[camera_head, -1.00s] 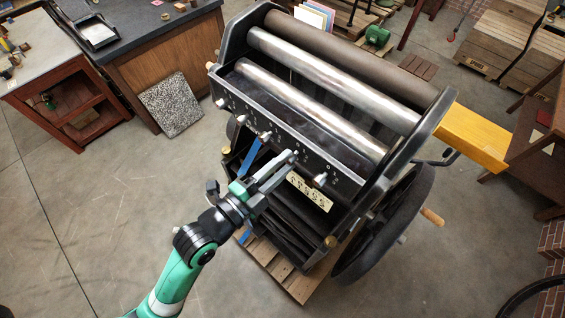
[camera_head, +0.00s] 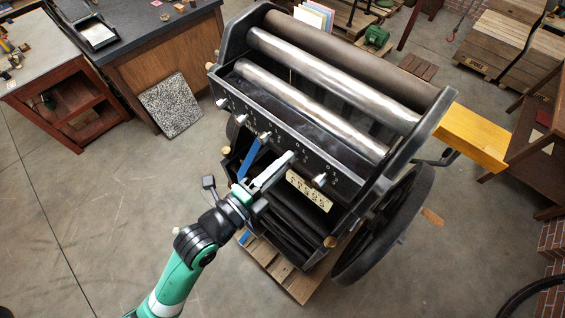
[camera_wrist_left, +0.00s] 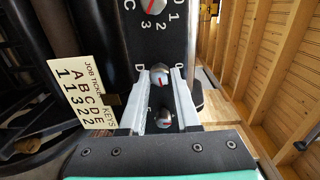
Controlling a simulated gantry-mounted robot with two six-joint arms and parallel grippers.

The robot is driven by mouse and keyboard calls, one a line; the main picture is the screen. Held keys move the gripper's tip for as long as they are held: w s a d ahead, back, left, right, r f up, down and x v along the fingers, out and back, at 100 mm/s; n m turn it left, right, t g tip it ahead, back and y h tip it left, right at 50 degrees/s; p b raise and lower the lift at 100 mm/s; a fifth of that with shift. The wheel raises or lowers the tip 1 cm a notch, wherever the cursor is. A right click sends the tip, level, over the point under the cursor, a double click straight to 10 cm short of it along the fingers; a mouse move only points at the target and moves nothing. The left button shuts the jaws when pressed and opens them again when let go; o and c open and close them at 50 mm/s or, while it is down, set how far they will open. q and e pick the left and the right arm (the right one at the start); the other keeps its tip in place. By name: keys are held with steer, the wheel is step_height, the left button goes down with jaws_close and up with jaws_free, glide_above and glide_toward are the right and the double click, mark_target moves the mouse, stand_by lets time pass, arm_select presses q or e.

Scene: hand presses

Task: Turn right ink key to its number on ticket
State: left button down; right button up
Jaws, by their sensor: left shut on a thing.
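A row of pale metal ink keys runs along the black front rail of the press; the rightmost (camera_head: 320,180) stands clear of my gripper. My left gripper (camera_head: 290,156) is shut on the key just left of it. In the left wrist view, that key (camera_wrist_left: 159,76) sits between the fingertips beside a letter D, with a red mark on its face. The rightmost key (camera_wrist_left: 164,120) shows between the fingers, nearer the palm, also red-marked. The fingers hide most dial numbers around the held key.
The press (camera_head: 330,115) has long rollers, a side wheel (camera_head: 385,225) and a yellow board (camera_head: 472,138) at right. Another key (camera_wrist_left: 153,5), marked C, shows its dial numbers. A blue strip (camera_head: 250,157) lies left of the gripper. Open floor surrounds my arm at left.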

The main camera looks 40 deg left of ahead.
arm_select(q)
steer(key=c, duration=0.6)
jaws_free()
steer(key=s+p, duration=0.1)
steer(key=s, duration=0.6)
steer(key=s+p, duration=0.1)
steer(key=s, duration=0.3)
steer(key=shift+s+a+r+p, duration=0.2)
steer(key=shift+s+a+p, duration=0.05)
steer(key=shift+s+p, duration=0.1)
steer(key=shift+r, duration=0.1)
